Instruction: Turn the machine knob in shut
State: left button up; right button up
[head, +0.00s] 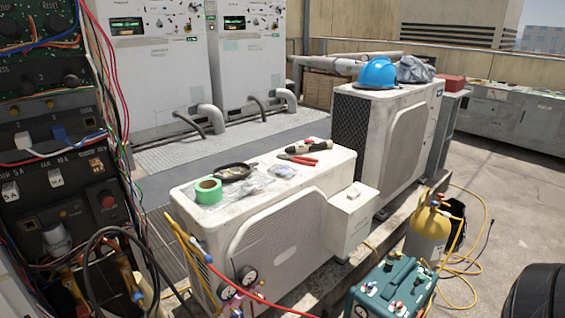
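Neither of my grippers shows in the head view. Several knobs are in sight, and I cannot tell which one the task names. A dark control panel (75,181) at the left carries black knobs, among them an upper one (53,23) and a lower one (72,80). It also has a red button (107,200). A teal machine (380,292) at the bottom has small knobs on top, too small to read their positions. Two white cabinets at the back, left (150,75) and right (248,60), have small dark controls.
A white condenser (290,225) fills the middle, with green tape (208,191) and pliers (300,160) on top. A second condenser (405,120) carries a blue helmet (377,73). A yellow cylinder (428,235), hoses and a black tyre (535,295) crowd the right foreground. Concrete beyond is clear.

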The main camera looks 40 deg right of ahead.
aim_at(370, 285)
jog(key=z, duration=1.95)
jog(key=u, duration=0.4)
jog(key=i+l+u, duration=0.1)
jog(key=u, duration=0.35)
jog(key=l+u, duration=0.15)
jog(key=u, duration=0.25)
jog(key=l+u, duration=0.1)
jog(key=u, duration=0.3)
jog(key=l+u, duration=0.7)
jog(key=l, duration=0.2)
jog(key=k+l+u, duration=0.15)
jog(key=l, duration=0.3)
jog(key=l+u, duration=0.15)
jog(key=l, duration=0.3)
jog(key=k+l, duration=0.1)
jog(key=l, duration=0.25)
jog(key=k+l, duration=0.15)
jog(key=l, duration=0.25)
jog(key=k+l, duration=0.1)
jog(key=l, duration=0.25)
